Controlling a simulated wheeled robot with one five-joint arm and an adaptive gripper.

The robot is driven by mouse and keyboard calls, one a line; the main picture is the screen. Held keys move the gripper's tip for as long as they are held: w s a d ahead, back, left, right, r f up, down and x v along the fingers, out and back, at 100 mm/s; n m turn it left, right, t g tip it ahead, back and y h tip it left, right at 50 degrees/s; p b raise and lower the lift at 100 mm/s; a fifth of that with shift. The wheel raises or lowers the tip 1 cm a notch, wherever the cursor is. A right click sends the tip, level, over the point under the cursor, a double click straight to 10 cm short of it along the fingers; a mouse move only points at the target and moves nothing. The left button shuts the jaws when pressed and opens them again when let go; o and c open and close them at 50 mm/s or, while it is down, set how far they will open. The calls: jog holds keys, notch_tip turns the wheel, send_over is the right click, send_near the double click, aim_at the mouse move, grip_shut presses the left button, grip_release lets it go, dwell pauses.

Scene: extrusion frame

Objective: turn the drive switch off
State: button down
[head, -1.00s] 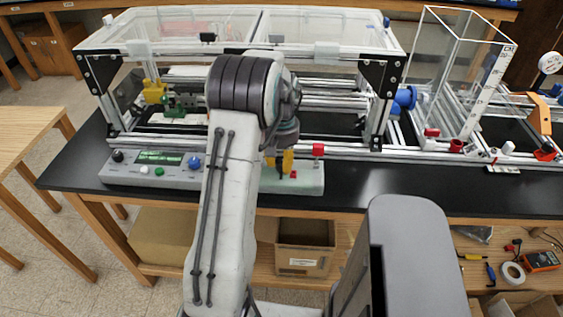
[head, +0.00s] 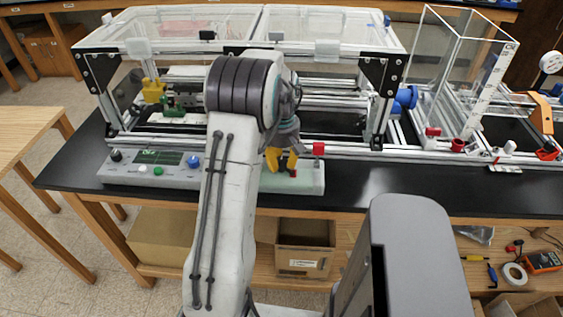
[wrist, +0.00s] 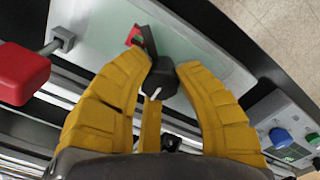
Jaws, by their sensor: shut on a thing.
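The drive switch is a black rotary handle (wrist: 156,80) with a white line on its end, on a pale green plate, in the wrist view. A red mark (wrist: 132,38) lies beside its long arm. My gripper (wrist: 163,70) has its yellow fingers closed around the handle, one on each side. In the head view my gripper (head: 281,160) is low over the right part of the pale panel (head: 310,180). My fingers mostly hide the switch there.
A control box with a green display (head: 158,158) and a blue knob (head: 193,161) sits left of my arm. A red block on a post (head: 319,148) stands right of my gripper, close by. The extrusion frame (head: 385,100) rises behind.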

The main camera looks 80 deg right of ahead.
aim_at(281, 160)
jog(key=n, duration=0.4)
jog(key=shift+f, duration=0.15)
jog(key=shift+a+n, duration=0.1)
jog(key=shift+n, duration=2)
jog(key=c, duration=0.9)
grip_release()
notch_tip(281, 160, up, 12)
jog(key=shift+r, duration=0.1)
